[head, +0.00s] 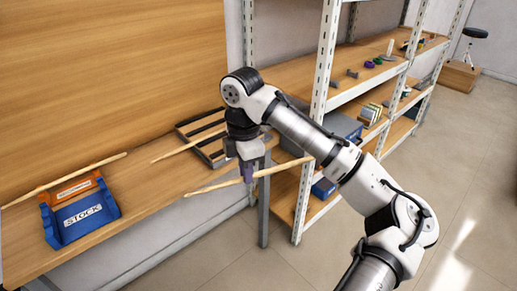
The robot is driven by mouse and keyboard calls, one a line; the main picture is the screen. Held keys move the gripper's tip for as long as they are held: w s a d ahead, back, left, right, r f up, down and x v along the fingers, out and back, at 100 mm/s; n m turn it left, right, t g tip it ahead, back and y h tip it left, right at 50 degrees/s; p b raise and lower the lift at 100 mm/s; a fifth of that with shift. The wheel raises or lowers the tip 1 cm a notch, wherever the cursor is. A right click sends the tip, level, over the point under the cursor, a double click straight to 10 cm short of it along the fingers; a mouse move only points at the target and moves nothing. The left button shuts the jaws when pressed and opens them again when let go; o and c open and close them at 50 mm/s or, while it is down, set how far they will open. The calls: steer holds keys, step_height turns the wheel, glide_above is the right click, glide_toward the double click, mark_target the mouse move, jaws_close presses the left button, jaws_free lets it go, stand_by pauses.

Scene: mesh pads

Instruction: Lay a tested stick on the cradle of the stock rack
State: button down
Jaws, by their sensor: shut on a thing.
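My gripper (247,175) is shut on a long, thin wooden stick (286,166). It holds the stick near its middle, in front of the bench edge, with the right end reaching toward the shelf post. The blue stock rack (83,218), labelled STOCK, stands on the bench at the lower left. No stick shows lying across its front. An orange rack (73,190) stands close behind it. A second stick (35,191) passes along the orange rack's top; contact is unclear. A third stick (180,150) runs to a dark frame on the bench.
The dark slotted frame (183,133) lies at the bench's far end, partly hidden by my arm. A wooden back panel (100,70) rises behind the bench (150,205). A metal shelf unit (322,90) with several small items stands right. Bare bench lies between the racks and the frame.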

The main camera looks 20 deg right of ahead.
steer(key=w+a+f+m, duration=0.2)
steer(key=a+f+m, duration=0.3)
steer(key=f, duration=0.8)
steer(key=w+a+f+m, duration=0.3)
steer(key=a+f+m, duration=0.3)
steer(key=f, duration=0.8)
steer(key=w+a+f+m, duration=0.3)
steer(key=a+f+m, duration=0.2)
steer(key=f, duration=0.9)
steer(key=shift+w+a+f+m, duration=0.25)
steer(key=shift+a+m, duration=0.15)
steer(key=shift+m, duration=0.8)
